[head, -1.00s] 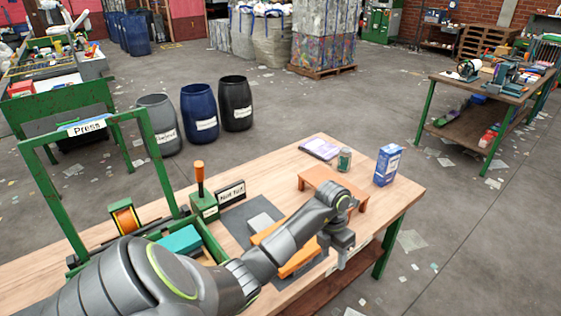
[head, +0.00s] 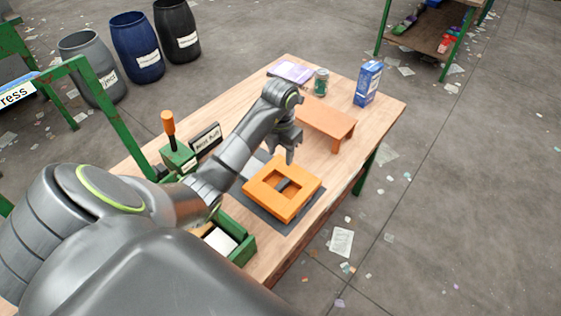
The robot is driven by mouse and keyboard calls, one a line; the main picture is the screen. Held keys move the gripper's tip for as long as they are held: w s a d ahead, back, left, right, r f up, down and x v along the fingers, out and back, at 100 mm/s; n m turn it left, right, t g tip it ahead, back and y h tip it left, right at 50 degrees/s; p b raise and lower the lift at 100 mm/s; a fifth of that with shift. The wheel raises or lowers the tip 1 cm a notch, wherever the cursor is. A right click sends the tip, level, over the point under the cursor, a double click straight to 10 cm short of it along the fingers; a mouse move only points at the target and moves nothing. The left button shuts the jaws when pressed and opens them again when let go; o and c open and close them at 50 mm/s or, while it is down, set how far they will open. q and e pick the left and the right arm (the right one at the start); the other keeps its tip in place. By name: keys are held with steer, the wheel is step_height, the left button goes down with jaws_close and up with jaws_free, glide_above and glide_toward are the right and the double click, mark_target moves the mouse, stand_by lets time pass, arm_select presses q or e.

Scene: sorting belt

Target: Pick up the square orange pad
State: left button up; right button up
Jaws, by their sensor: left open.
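The square orange pad (head: 300,202) is a thick frame with a square opening in its middle. It lies on a dark grey mat (head: 263,211) on the wooden table, and a small dark piece shows in its opening. My left gripper (head: 286,154) is open and points down over the pad's far edge. Its fingers appear empty, and I cannot tell the exact gap to the pad. My right gripper is not in view.
A low orange bench (head: 328,122) stands just beyond the pad. Behind it are a jar (head: 321,82), a blue carton (head: 368,83) and a purple packet (head: 291,72). A green box (head: 240,247) and an orange-handled lever (head: 168,124) stand to the left.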

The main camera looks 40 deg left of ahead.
arm_select(q)
step_height(320, 180, down, 3)
steer(key=b, duration=0.9)
glide_above(282, 184)
steer(key=f, duration=0.7)
steer(key=shift+s+a+f, duration=0.1)
steer(key=shift+s+a, duration=0.05)
steer(key=shift+s, duration=0.25)
steer(key=shift+w+f+b, duration=0.1)
steer(key=shift+f+b, duration=0.65)
steer(key=shift+b, duration=0.15)
steer(key=shift+w+f+b, duration=0.2)
steer(key=shift+f+b, duration=0.5)
steer(key=shift+f, duration=0.15)
steer(key=shift+w+f, duration=0.2)
steer(key=shift+f, duration=1.15)
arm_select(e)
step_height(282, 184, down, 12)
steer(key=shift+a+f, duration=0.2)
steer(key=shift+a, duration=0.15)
